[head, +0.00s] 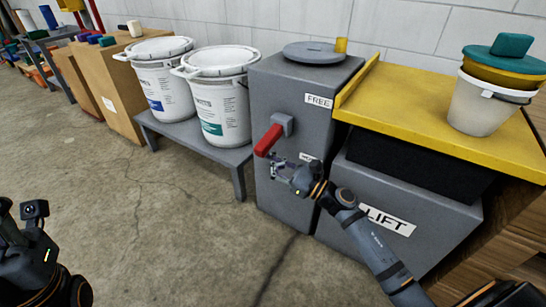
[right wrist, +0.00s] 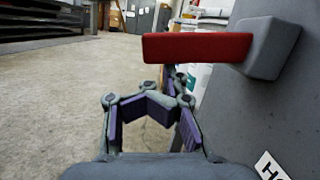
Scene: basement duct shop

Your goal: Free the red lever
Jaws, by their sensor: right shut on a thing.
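The red lever (head: 268,140) sticks out from a grey hub (head: 283,124) on the front of a grey cabinet (head: 300,85). A FREE label (head: 318,101) is above it and a partly covered label (head: 308,157) below.
A yellow tray (head: 425,105) sits over a LIFT-labelled grey box (head: 420,225) at right, with stacked tubs (head: 480,105) on it. Two white buckets (head: 160,88) stand on a low grey bench (head: 190,135) at left. The concrete floor in front is clear.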

